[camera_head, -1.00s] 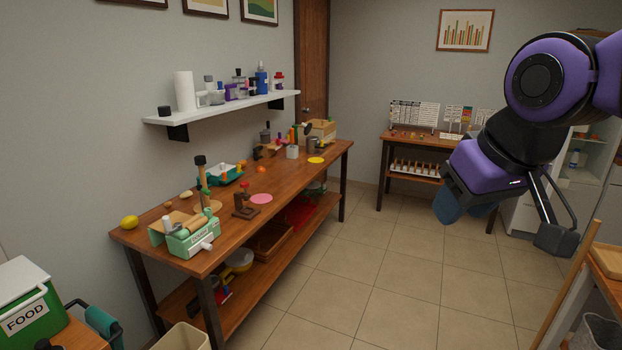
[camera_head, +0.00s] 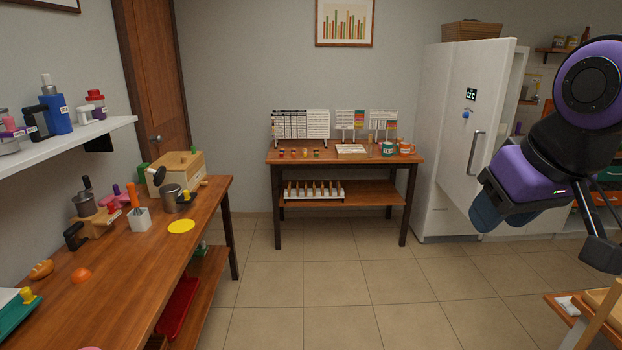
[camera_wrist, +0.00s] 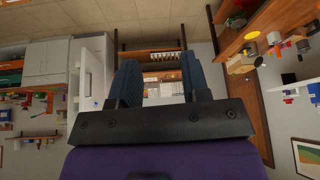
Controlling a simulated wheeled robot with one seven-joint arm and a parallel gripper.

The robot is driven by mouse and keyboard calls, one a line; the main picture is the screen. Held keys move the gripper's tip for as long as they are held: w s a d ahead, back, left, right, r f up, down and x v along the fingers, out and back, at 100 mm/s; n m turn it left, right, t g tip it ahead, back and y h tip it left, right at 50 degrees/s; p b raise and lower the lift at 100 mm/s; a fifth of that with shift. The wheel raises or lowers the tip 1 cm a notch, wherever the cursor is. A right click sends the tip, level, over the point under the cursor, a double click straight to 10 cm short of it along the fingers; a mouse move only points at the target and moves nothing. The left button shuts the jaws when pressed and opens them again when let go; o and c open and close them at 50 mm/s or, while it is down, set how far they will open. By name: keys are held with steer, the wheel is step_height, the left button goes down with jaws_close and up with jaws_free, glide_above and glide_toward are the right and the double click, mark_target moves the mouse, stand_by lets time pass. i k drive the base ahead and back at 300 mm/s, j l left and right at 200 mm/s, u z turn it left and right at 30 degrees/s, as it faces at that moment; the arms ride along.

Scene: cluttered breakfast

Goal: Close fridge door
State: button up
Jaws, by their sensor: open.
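The white fridge (camera_head: 438,130) stands at the right against the back wall. Its door (camera_head: 490,115) is ajar, swung out toward the room, with a long vertical handle (camera_head: 476,153) and a small dark display. Part of the inside shows past the door's right edge. My gripper (camera_head: 503,208) is open and empty, in the foreground at right, and covers the lower door in the picture. It is apart from the door. In the wrist view, the two blue fingers (camera_wrist: 160,80) are spread with nothing between them, and the white fridge (camera_wrist: 97,60) appears upside down at left.
A wooden table (camera_head: 345,156) with charts and mugs stands left of the fridge. A long workbench (camera_head: 150,250) with clutter runs along the left. A small table (camera_head: 567,310) is at lower right. The tiled floor (camera_head: 330,300) between is clear.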

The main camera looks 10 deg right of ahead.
mark_target(484, 65)
steer(key=i+l+z, duration=0.1)
steer(key=i+z, duration=0.25)
steer(key=i, duration=0.25)
steer(key=i+j+z, duration=0.1)
steer(key=i+z, duration=0.25)
steer(key=i, duration=0.2)
steer(key=i+j+z, duration=0.35)
steer(key=i, duration=0.25)
steer(key=i+z, duration=0.25)
steer(key=i, duration=0.2)
steer(key=i+j+z, duration=0.2)
steer(key=i, duration=0.3)
